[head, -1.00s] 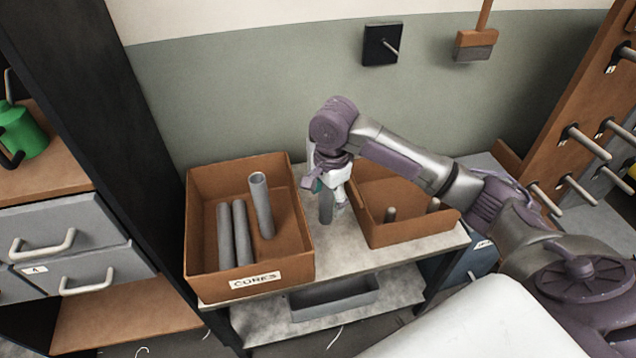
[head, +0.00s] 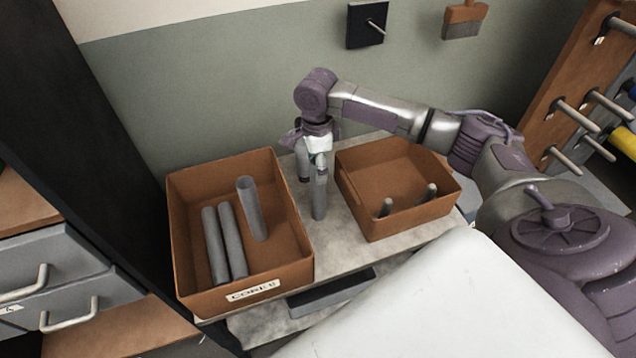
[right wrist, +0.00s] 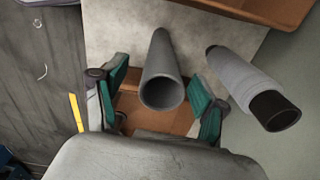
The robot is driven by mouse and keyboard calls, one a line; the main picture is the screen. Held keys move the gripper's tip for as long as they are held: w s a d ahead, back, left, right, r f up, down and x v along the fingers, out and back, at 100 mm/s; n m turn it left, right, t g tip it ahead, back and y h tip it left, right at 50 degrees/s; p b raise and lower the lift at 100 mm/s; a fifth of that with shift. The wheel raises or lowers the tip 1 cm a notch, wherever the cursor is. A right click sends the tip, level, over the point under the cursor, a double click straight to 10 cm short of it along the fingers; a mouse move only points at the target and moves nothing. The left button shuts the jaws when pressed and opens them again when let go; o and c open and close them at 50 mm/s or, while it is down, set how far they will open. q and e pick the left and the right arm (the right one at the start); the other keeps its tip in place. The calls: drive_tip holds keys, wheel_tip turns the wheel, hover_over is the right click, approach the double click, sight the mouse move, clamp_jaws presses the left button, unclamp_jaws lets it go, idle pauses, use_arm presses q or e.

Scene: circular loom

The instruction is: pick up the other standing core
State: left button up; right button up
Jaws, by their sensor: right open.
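A grey tube core (head: 319,198) stands upright on the table between the two boxes, under my right gripper (head: 317,160). In the right wrist view this core (right wrist: 162,75) shows its open round end between the two green-padded fingers (right wrist: 160,98), with a gap on each side. The right gripper is open and holds nothing. Beside it in the right wrist view is a second cylinder, a dark core with a pale wrap (right wrist: 250,87), outside the fingers. In the head view my gripper partly covers that area. My left gripper is not in view.
The CORES box (head: 254,291) on the left holds two lying cores (head: 224,243) and one leaning core (head: 252,208). A second brown box (head: 402,229) on the right has two short pegs. The wall is behind, and a tall dark post (head: 85,130) stands at left.

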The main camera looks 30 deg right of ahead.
sight(318, 190)
drive_tip(key=f, duration=0.4)
drive_tip(key=shift+d+f, duration=0.25)
drive_tip(key=shift+f, duration=0.15)
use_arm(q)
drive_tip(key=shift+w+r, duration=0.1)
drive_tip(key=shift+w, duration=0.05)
use_arm(e)
clamp_jaws()
